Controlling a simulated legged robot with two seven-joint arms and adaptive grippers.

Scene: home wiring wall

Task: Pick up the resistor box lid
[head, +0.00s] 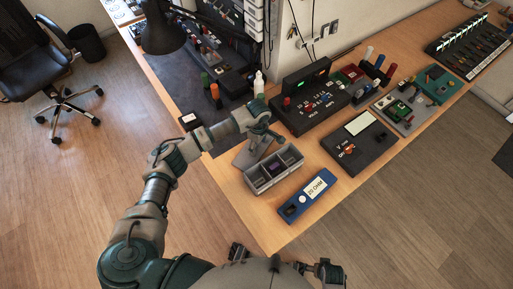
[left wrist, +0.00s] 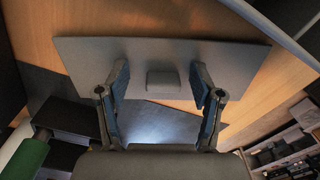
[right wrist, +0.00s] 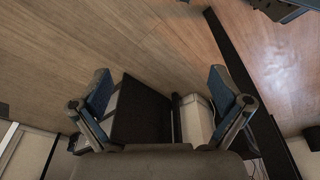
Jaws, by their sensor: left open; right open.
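The resistor box lid (left wrist: 240,60) is a flat grey plate with a small raised handle (left wrist: 164,84) at its middle. In the head view the lid (head: 247,154) is partly hidden by my left gripper (head: 264,132). My left gripper, in its wrist view (left wrist: 160,72), is open, with its fingers on either side of the handle and a gap on each side. The grey resistor box (head: 264,187) stands open beside the lid, with compartments and a dark purple item (head: 275,169) inside. My right gripper (right wrist: 160,85) is open and empty, away from the lid.
A blue 20 OHM module (head: 307,195) lies near the table's front edge. A black meter box (head: 360,143) and a black control panel (head: 309,102) stand to the right. A white bottle (head: 259,83) stands behind the left gripper. Bare wood lies around the blue module.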

